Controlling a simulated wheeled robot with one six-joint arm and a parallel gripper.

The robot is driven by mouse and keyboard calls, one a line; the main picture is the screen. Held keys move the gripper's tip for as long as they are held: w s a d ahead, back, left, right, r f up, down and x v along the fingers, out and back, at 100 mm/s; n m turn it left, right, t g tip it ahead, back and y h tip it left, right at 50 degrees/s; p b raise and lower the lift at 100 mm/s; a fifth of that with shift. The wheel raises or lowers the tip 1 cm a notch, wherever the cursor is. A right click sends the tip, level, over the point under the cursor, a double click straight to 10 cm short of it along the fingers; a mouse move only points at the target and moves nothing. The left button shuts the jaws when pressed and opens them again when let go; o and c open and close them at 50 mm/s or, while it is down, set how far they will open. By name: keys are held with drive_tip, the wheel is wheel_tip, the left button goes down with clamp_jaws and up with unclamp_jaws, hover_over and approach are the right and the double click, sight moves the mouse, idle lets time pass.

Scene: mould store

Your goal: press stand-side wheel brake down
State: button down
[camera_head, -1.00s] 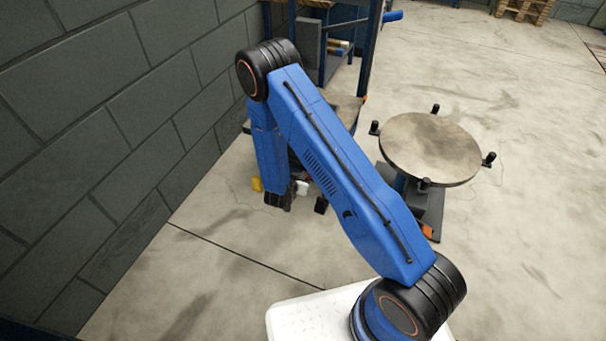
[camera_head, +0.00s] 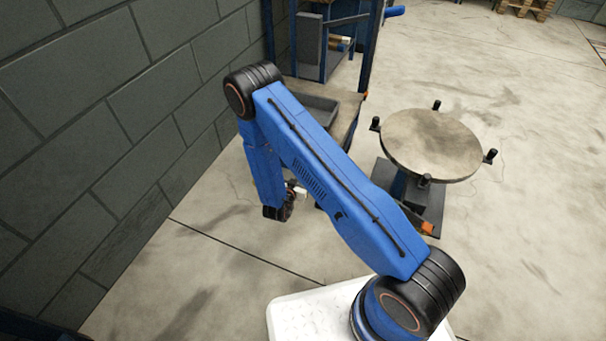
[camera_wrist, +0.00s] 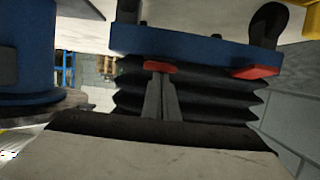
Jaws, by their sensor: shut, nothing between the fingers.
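In the wrist view, which looks tilted over, a blue base frame (camera_wrist: 190,45) carries two red pedals. The left red pedal (camera_wrist: 160,66) sits in front of my gripper (camera_wrist: 160,77), whose two grey fingers are together and empty. The fingertips overlap the pedal's edge in the picture; I cannot tell whether they touch. The right red pedal (camera_wrist: 255,72) is apart from my fingers. A black wheel (camera_wrist: 267,22) shows at the upper right. In the head view my arm hides the fingers and pedals.
Black bellows (camera_wrist: 215,95) and a pale grey slab with a dark edge (camera_wrist: 150,158) lie close around my fingers. A round turntable (camera_head: 430,145) stands right of my arm. A block wall (camera_head: 110,100) is at left. Floor in front is clear.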

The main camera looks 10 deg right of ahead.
drive_tip(key=shift+s+a+f, duration=0.1)
drive_tip(key=shift+s+f, duration=0.05)
drive_tip(key=shift+f, duration=0.7)
drive_tip(key=shift+s+a+f, duration=0.1)
drive_tip(key=shift+s+f, duration=0.05)
drive_tip(key=shift+f, duration=0.65)
